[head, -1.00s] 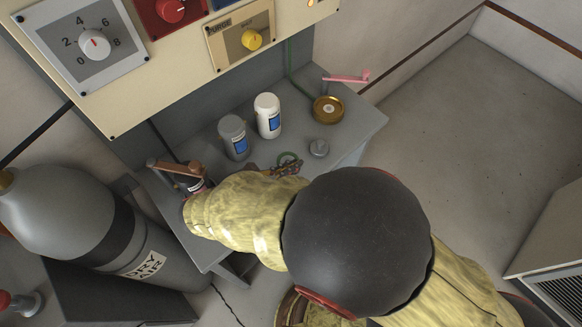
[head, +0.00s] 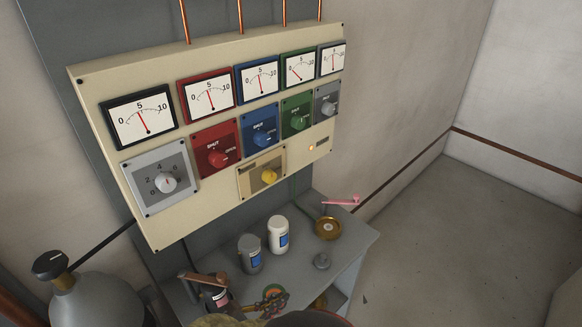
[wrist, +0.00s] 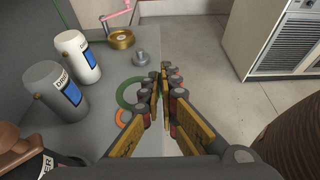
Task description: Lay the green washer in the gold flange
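The green washer (wrist: 122,92) is a flat ring lying on the grey bench, left of my fingers in the wrist view; the left finger hides its right side. It also shows small in the head view (head: 272,287). My gripper (wrist: 161,76) points over the bench's right edge, its fingertips close together with no object visible between them. The head view shows my gripper (head: 276,297) beside the washer. The gold flange (wrist: 121,38) is a round dish with a pale centre near the far edge; it also shows in the head view (head: 328,228).
An orange ring (wrist: 122,117) lies near the washer. A grey knob-like piece (wrist: 140,58) stands between washer and flange. A white bottle (wrist: 77,56) and grey bottle (wrist: 54,91) stand left. A pink crank (wrist: 117,19) is behind the flange. Open floor lies right.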

